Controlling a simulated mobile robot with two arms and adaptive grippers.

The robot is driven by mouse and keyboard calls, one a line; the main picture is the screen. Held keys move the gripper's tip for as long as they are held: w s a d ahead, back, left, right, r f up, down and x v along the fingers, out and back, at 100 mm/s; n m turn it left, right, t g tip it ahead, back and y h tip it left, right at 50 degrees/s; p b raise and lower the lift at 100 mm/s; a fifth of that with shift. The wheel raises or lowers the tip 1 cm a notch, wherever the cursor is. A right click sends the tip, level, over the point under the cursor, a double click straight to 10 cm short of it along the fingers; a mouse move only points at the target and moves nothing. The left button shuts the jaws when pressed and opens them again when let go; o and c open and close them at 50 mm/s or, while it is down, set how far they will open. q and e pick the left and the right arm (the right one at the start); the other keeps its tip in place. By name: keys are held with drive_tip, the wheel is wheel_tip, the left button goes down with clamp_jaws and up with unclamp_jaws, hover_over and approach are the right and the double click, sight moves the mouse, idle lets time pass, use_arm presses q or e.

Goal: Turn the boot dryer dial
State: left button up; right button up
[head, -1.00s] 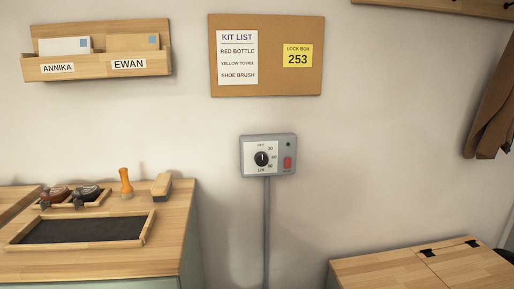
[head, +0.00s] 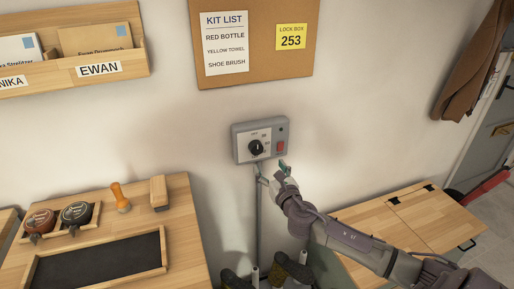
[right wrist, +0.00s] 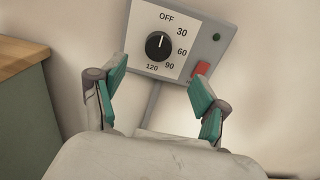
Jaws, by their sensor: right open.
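The boot dryer control is a grey box (head: 239,145) on the wall with a white face, a round black dial (head: 256,147) and a red switch (head: 281,147). In the right wrist view the dial (right wrist: 158,46) has a white pointer line aimed up near OFF; the marks 30, 60, 90 and 120 run around its right and lower side. My right gripper (head: 273,173) is just below the box in the head view, apart from the dial. In the right wrist view its teal-padded fingers (right wrist: 158,95) are spread open and empty, with the dial above and between them. My left gripper is not in view.
A wooden counter (head: 188,225) with a black-lined tray, two tins, a brush and an orange-handled tool stands at left. A corkboard (head: 265,65) hangs above the box. A wooden bench (head: 425,215) is at right. A grey conduit (head: 259,215) runs down below the box.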

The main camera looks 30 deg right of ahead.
sight(258, 151)
drive_tip(key=x, duration=1)
drive_tip(key=shift+w+f, duration=0.1)
drive_tip(key=shift+w, duration=0.1)
drive_tip(key=c, duration=1.2)
drive_tip(key=shift+o, duration=0.2)
